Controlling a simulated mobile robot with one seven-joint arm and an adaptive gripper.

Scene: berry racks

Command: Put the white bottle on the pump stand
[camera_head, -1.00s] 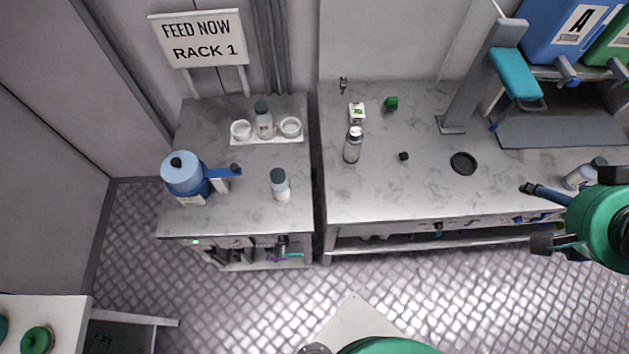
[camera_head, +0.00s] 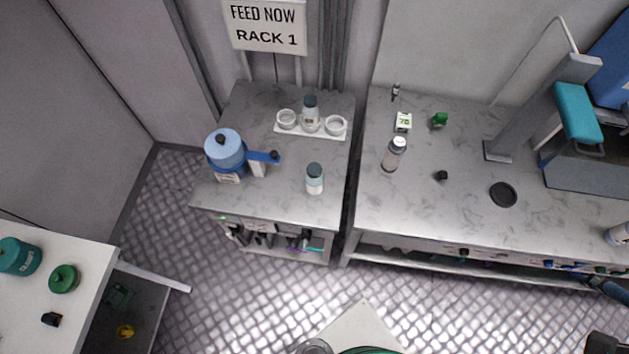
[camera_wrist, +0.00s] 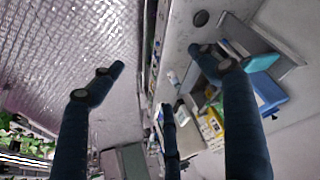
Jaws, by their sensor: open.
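A white bottle with a grey-blue cap (camera_head: 315,179) stands upright on the left bench, near its front right. A similar capped bottle (camera_head: 310,114) stands in the middle of a white holder (camera_head: 283,133) between two white rings. A greyer bottle with a white cap (camera_head: 393,155) stands on the right bench. Another pale bottle (camera_head: 619,234) is cut by the right edge. I cannot tell for sure which item is the pump stand; a blue pump-like device (camera_head: 226,150) stands on the left bench. My gripper (camera_wrist: 158,75) is open and empty in the wrist view, away from these bottles.
A grey column with a teal arm (camera_head: 578,115) stands on the right bench. A black disc (camera_head: 503,194), a green cap (camera_head: 439,120) and a small box (camera_head: 403,122) lie there too. A gap separates the benches. A white table (camera_head: 95,262) is at lower left; patterned floor lies between.

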